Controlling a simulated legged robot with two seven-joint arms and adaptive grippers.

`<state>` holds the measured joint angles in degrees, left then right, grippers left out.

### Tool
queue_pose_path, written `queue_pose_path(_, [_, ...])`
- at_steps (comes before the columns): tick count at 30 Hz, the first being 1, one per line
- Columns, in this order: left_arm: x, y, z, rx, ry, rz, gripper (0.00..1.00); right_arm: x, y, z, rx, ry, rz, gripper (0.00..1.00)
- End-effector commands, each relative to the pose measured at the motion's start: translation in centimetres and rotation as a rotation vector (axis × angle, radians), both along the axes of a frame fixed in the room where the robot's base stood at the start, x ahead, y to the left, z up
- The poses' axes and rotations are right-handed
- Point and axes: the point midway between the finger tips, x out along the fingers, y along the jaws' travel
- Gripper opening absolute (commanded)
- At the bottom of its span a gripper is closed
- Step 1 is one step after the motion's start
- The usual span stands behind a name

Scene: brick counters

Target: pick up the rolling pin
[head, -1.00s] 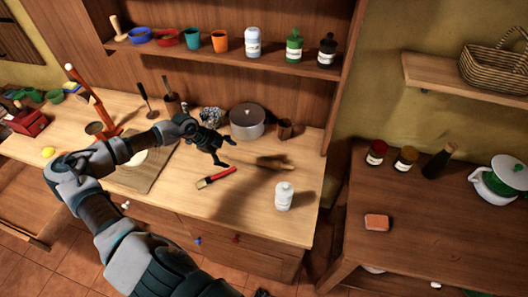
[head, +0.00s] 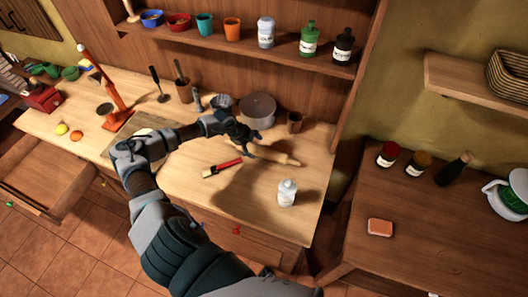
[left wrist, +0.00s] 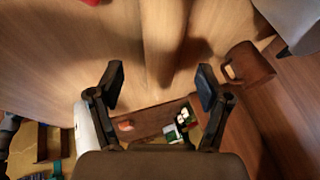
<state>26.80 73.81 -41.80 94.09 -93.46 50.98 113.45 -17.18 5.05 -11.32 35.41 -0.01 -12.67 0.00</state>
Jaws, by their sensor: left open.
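The rolling pin (head: 278,156) is light wood and lies on the counter, its right handle pointing toward the right. Its left part is hidden behind my left gripper (head: 248,141) in the head view. My left gripper is open, with its fingers at the left part of the pin. In the left wrist view the pin (left wrist: 165,40) runs lengthwise between the two spread fingertips of the left gripper (left wrist: 160,84). I cannot tell whether the fingers touch it. My right gripper is in neither view.
A grey pot (head: 257,108) and a brown mug (head: 294,123) stand behind the pin; the mug (left wrist: 248,65) also shows in the left wrist view. A red-handled brush (head: 222,168) and a white bottle (head: 287,193) are in front.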

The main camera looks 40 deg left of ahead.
Motion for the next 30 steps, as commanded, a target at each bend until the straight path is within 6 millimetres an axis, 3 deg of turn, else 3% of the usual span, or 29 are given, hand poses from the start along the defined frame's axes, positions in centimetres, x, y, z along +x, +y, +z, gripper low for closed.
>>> queue_pose_path(4, [0.7,-0.4,-1.3,-0.006,0.002,0.001,0.78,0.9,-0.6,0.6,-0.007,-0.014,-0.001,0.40])
queue_pose_path(10, [2.1,-1.3,-3.9,-0.005,0.002,0.002,0.78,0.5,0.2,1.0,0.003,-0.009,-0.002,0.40])
queue_pose_path(15, [2.4,-1.7,-4.5,-0.001,0.001,0.001,0.78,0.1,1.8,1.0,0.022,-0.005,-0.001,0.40])
queue_pose_path(20, [2.3,-2.0,-4.4,0.003,0.001,0.000,0.75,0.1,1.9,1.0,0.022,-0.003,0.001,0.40])
queue_pose_path(27, [2.4,-1.8,-4.5,0.000,0.001,0.001,0.15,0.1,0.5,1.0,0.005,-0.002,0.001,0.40])
queue_pose_path(29, [2.3,-1.7,-4.5,-0.002,0.001,0.001,0.00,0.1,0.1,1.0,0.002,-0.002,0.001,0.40])
queue_pose_path(30, [2.4,-1.6,-4.5,-0.003,-0.001,0.001,0.00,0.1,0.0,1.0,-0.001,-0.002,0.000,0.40])
